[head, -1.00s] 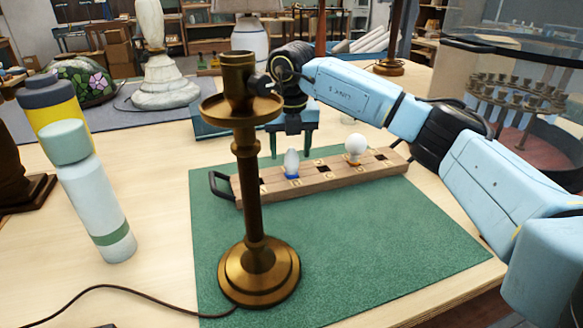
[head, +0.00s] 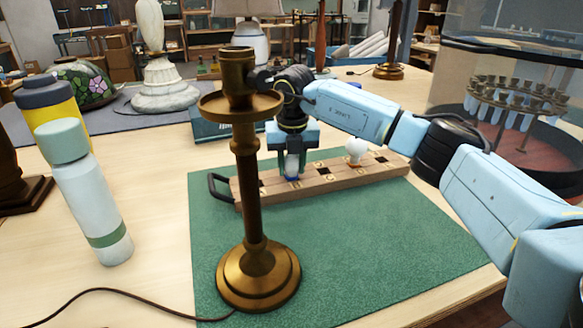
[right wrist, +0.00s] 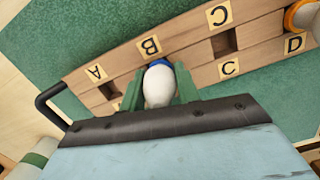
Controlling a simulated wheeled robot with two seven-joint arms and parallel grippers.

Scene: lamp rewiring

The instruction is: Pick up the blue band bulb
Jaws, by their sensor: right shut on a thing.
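The blue band bulb (head: 291,166) stands upright in the wooden rack (head: 330,178), a white elongated bulb with a blue band at its base. In the right wrist view the bulb (right wrist: 159,86) sits near the label B, between the green fingers. My right gripper (head: 292,168) is shut on it from above, and the fingers partly hide it in the head view. The bulb's base is still at the rack. My left gripper is not in view.
A round white bulb (head: 356,149) stands in the rack further right. A brass lamp stand (head: 250,190) rises in front of the rack on the green mat (head: 390,235). A pale bottle (head: 92,205) stands at left. The mat's front right is clear.

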